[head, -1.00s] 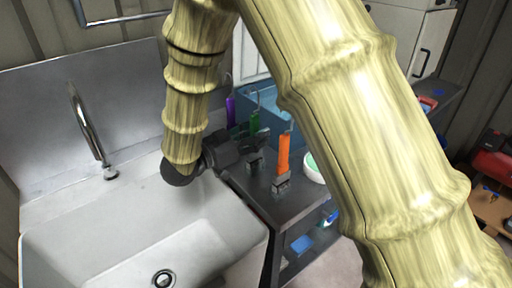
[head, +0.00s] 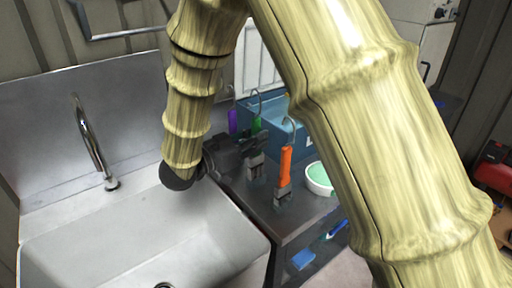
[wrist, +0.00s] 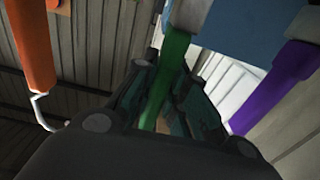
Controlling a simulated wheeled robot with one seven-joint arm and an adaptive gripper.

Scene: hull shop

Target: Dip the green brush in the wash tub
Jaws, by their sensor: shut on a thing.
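The green brush (head: 256,124) stands upright with its hook at the top, among the hanging-type brushes above the dark cart. My gripper (head: 253,145) is at its handle, and in the wrist view the dark fingers (wrist: 160,105) are shut around the green handle (wrist: 168,75). The lower end of the brush is partly hidden by my gripper. A round white tub (head: 318,186) with pale green content sits on the cart, right of the orange brush (head: 286,165). My arm hides part of the tub's right side.
The orange brush stands between my gripper and the white tub. A purple brush (head: 233,121) is just left of the green one. A blue box (head: 290,140) lies behind. A steel sink (head: 120,235) with a tap (head: 90,140) fills the left.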

